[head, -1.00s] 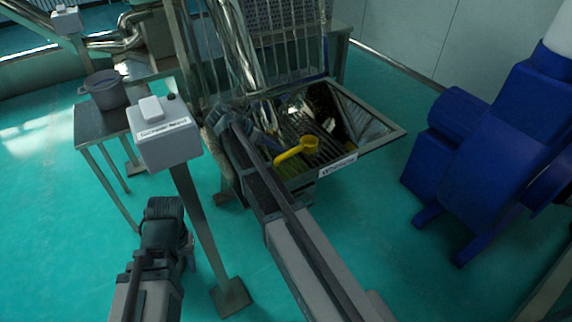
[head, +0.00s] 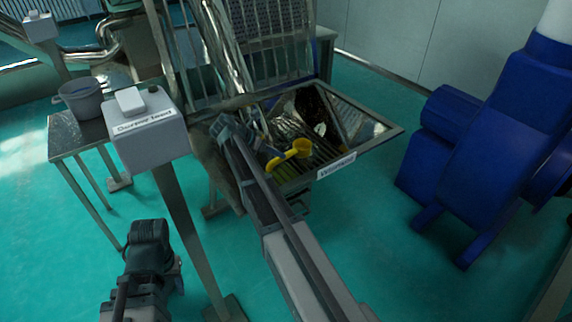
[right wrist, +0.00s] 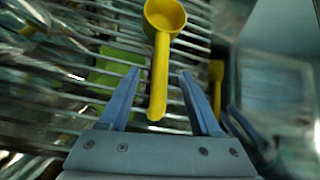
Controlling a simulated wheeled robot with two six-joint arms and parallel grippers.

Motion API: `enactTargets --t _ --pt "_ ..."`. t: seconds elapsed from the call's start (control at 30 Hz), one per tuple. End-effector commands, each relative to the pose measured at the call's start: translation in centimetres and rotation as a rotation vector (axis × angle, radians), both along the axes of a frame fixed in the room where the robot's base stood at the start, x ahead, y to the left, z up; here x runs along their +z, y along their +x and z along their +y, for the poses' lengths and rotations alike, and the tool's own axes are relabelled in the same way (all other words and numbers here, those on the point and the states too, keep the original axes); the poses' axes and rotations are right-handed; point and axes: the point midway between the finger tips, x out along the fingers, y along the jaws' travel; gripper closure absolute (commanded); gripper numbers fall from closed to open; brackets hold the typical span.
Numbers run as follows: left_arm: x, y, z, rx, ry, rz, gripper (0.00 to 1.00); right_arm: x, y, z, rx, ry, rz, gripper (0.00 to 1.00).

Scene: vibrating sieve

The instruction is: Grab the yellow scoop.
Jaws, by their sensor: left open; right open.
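The yellow scoop (head: 298,148) lies over the slatted bars of the metal hopper (head: 368,152), its cup toward the upper right and its handle toward my right arm. In the right wrist view the scoop (right wrist: 164,22) has its cup beyond the fingertips. Its handle runs down the picture between the two blue fingers of my right gripper (right wrist: 160,72), which is open and empty. I cannot tell whether the fingers are level with the handle. In the head view my right gripper's fingers are hard to make out. My left gripper (head: 150,232) is low at left, away from the scoop.
A labelled grey control box (head: 143,130) on a post stands between my left arm and the hopper. A grey pot (head: 82,101) sits on a metal table at left. A blue machine (head: 480,130) stands at right. A yellow patch, maybe a reflection, shows right of my right gripper.

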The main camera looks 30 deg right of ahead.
Motion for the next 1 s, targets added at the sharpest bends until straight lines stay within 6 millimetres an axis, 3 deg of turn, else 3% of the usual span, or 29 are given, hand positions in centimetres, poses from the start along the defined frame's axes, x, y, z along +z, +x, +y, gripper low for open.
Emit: enactTargets --t 0.33,0.67,0.93,1.0 --pt "-1.1 0.0 0.0 0.000 -0.001 0.000 0.50 -1.1 0.0 -1.0 -0.001 0.000 -0.001 0.36" --pt "-4.4 0.0 0.0 0.007 -0.001 0.000 0.50 -4.4 -0.1 -3.8 -0.002 0.000 -0.001 0.36" --pt "-4.3 0.0 0.0 0.009 -0.001 -0.001 0.50 -4.3 -0.1 -4.2 0.000 0.000 -0.001 0.36" --pt "-4.3 0.0 0.0 0.009 -0.001 -0.001 0.50 -4.3 -0.1 -4.2 0.000 0.000 -0.001 0.46"
